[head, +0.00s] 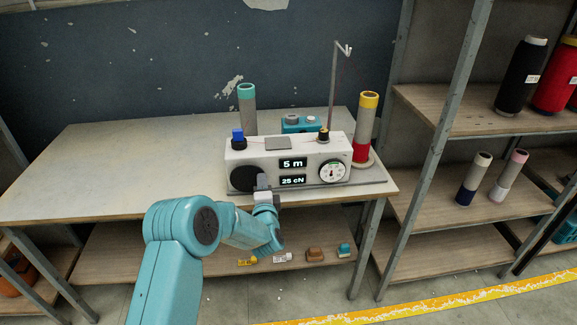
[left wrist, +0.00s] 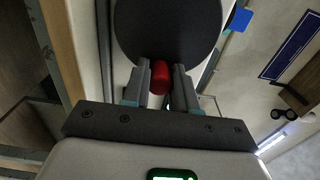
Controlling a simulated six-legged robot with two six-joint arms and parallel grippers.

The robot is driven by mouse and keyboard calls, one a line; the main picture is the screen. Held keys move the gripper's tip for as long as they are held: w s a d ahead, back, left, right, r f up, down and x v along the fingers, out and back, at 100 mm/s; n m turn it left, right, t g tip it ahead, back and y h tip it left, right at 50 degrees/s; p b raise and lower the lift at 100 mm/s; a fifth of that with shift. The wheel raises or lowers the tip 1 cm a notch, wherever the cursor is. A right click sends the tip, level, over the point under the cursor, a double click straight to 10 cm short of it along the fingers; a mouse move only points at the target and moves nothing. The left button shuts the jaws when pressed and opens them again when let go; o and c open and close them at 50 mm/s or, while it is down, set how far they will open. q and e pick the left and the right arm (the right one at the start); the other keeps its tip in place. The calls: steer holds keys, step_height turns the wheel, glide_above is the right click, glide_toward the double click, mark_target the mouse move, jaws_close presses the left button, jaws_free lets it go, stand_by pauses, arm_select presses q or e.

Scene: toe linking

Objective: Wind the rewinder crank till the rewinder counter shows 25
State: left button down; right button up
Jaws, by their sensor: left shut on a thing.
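The rewinder (head: 300,148) is a white box on the table. Its upper display (head: 292,163) reads 5 m and a lower one (head: 292,181) reads 25 cN. The crank is a dark round disc (head: 243,179) on the left of its front face; in the left wrist view the disc (left wrist: 165,30) fills the top middle. My left gripper (head: 262,182) is at the right edge of the disc. In the left wrist view its fingers (left wrist: 160,88) are shut on the red crank knob (left wrist: 160,77). The knob is hidden in the head view. My right gripper is not in view.
A round dial (head: 333,172) is on the rewinder's right front. A teal-topped cone (head: 247,108) and a yellow-topped red cone (head: 367,125) stand near it, with a thin post (head: 333,90) behind. The table's left side (head: 120,165) is clear. Shelves with cones stand at right.

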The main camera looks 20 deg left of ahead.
arm_select(q)
steer(key=shift+f, duration=0.1)
steer(key=m, duration=0.1)
steer(key=f+m, duration=0.1)
steer(key=m, duration=0.2)
steer(key=shift+s+a+f, duration=0.15)
steer(key=shift+a+f, duration=0.05)
steer(key=shift+f, duration=0.1)
steer(key=shift+m, duration=0.4)
steer(key=m, duration=0.1)
steer(key=f+m, duration=0.1)
steer(key=m, duration=0.1)
steer(key=a+m, duration=0.1)
steer(key=shift+s+f+m, duration=0.15)
steer(key=shift+s+m, duration=0.1)
steer(key=shift+m, duration=0.15)
